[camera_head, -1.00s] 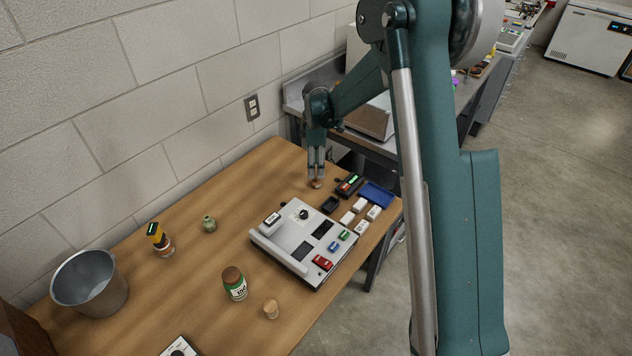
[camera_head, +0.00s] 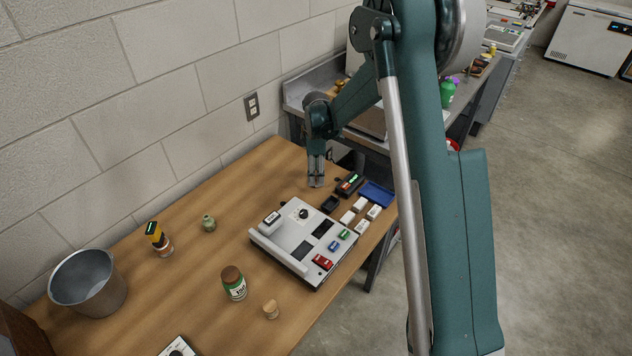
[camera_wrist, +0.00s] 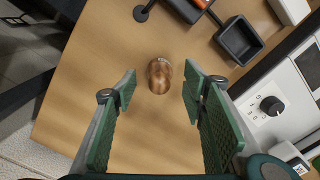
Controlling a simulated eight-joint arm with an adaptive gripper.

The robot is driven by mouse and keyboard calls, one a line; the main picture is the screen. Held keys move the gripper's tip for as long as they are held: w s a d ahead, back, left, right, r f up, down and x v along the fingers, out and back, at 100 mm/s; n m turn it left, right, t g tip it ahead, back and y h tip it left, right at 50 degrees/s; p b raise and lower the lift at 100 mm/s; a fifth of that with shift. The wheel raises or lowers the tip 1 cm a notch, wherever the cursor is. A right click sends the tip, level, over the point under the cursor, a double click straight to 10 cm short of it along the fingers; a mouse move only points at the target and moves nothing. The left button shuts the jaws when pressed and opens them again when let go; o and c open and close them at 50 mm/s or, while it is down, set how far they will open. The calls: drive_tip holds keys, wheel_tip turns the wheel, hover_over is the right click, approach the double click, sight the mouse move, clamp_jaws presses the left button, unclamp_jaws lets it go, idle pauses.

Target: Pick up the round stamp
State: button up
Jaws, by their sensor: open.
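A small brown wooden stamp with a rounded top, apparently the round stamp (camera_wrist: 159,75), stands on the wooden table in the wrist view. My gripper (camera_wrist: 160,88) is open, with its green finger pads to the left and right of the line to the stamp. The stamp appears just beyond the fingertips, with a gap on both sides. In the head view my gripper (camera_head: 316,185) points down near the table's far edge and hides the stamp.
A grey control device (camera_head: 290,258) sits right of the table's middle. A black open tray (camera_wrist: 240,40) and a dark device (camera_head: 349,185) are close to the stamp. White blocks and a blue tray (camera_head: 377,193) lie at right. A jar (camera_head: 233,284) and metal bucket (camera_head: 90,285) stand at left.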

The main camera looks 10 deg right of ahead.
sight(316, 178)
drive_tip(key=shift+f, duration=1.7)
drive_tip(key=shift+c, duration=0.2)
drive_tip(key=c, duration=0.9)
